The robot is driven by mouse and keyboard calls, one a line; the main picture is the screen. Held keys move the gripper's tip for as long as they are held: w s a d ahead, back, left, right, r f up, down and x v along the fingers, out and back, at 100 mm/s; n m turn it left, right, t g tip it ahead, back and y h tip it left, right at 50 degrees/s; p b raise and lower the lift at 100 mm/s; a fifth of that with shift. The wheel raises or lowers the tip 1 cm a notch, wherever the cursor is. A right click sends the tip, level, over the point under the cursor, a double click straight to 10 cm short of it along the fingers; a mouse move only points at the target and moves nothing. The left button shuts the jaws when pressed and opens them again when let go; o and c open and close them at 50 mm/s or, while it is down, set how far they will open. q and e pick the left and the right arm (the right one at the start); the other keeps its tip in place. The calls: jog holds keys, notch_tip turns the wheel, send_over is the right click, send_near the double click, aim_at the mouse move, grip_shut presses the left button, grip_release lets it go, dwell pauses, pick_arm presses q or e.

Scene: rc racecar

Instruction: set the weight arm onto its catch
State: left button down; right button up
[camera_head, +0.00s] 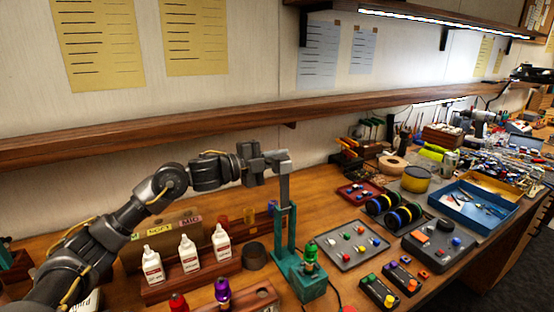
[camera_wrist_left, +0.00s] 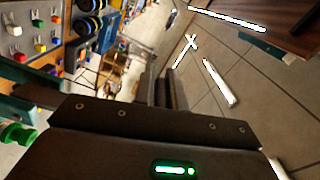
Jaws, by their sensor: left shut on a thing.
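A teal stand (camera_head: 284,232) rises from a base on the bench, with a green-capped part (camera_head: 310,253) on its front block. A grey bar, which looks like the weight arm (camera_head: 284,190), stands nearly upright at the top of the stand. My left gripper (camera_head: 280,158) is at the bar's upper end and shut on it. In the left wrist view the dark fingers (camera_wrist_left: 168,88) point away, and the grip itself is hard to make out. A green cap (camera_wrist_left: 18,133) shows at the left edge there. I cannot make out the catch. My right gripper is not in view.
White bottles (camera_head: 188,253) stand in a wooden rack left of the stand. A grey tray (camera_head: 345,246) with coloured knobs and black wheels (camera_head: 393,210) lie to the right. A wooden shelf (camera_head: 230,122) runs along the wall behind. Little bench is free around the stand.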

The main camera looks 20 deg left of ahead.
aim_at(289, 157)
pick_arm(q)
jog(key=s+d+m, duration=0.1)
jog(key=s+d+r+m+b, duration=0.1)
jog(key=s+d+m+b, duration=0.1)
jog(key=m, duration=0.1)
jog(key=shift+d+r, duration=0.2)
jog(key=shift+r, duration=0.15)
jog(key=shift+s+d+r+m+b, duration=0.15)
jog(key=shift+s+d+m+b, duration=0.8)
jog(key=shift+m, duration=0.35)
jog(key=shift+d, duration=0.1)
